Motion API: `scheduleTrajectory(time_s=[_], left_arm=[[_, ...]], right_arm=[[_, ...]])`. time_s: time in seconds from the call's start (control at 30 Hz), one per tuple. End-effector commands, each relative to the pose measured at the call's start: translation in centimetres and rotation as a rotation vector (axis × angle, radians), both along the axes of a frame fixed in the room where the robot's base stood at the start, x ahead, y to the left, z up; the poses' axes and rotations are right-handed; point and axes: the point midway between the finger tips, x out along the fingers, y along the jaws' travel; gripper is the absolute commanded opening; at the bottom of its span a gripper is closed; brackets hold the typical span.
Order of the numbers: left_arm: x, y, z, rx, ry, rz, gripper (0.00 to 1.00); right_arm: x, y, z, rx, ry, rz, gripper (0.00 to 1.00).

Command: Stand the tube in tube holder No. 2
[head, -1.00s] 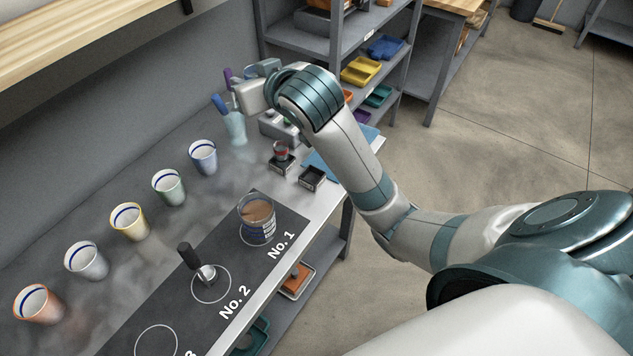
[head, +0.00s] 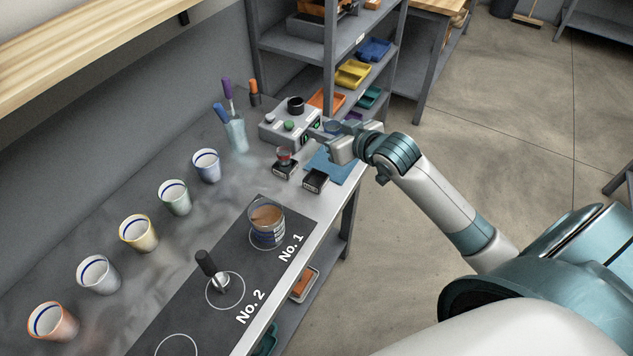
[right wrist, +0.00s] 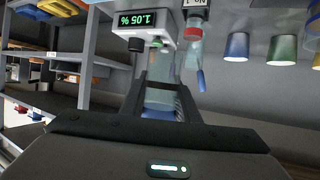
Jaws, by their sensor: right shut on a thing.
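My right gripper (head: 326,132) is at the right front of the grey meter, above the bench edge. In the right wrist view its fingers (right wrist: 161,88) are shut on a clear, bluish tube (right wrist: 160,98), partly hidden between them. Two small black holders stand on the bench, nearer me than the meter. The left one, holder No. 1 (head: 284,172), has a tube with red in it (head: 284,155); its label shows upside down in the right wrist view. The right one, holder No. 2 (head: 315,181), looks empty and is apart from the gripper. My left gripper is out of view.
The grey meter (head: 275,131) reads 1.05 % in the right wrist view (right wrist: 158,21). A blue mat (head: 335,167) lies right of the holders. A glass jar with brushes (head: 237,133) stands left. Several cups line the bench; a brown-filled container (head: 267,222) is on spot No. 1.

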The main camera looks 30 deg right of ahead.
Motion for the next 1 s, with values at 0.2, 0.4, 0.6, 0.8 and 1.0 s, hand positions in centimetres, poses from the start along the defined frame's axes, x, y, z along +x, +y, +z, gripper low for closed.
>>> scheduleTrajectory(time_s=[0.2,0.4,0.6,0.8,1.0], left_arm=[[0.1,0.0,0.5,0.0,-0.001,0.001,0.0],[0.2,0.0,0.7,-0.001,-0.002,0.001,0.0],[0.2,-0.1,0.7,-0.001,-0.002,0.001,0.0],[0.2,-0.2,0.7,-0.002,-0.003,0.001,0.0],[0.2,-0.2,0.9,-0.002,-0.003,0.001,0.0]], right_arm=[[-2.0,-4.1,-2.6,0.001,-0.001,0.009,0.05],[-3.1,-6.3,-3.5,0.003,-0.011,0.011,0.05],[-3.4,-6.8,-3.7,0.005,-0.015,0.013,0.05],[-3.4,-6.8,-3.7,0.005,-0.015,0.012,0.05],[-3.1,-6.5,-3.9,0.006,-0.015,0.011,0.05]])
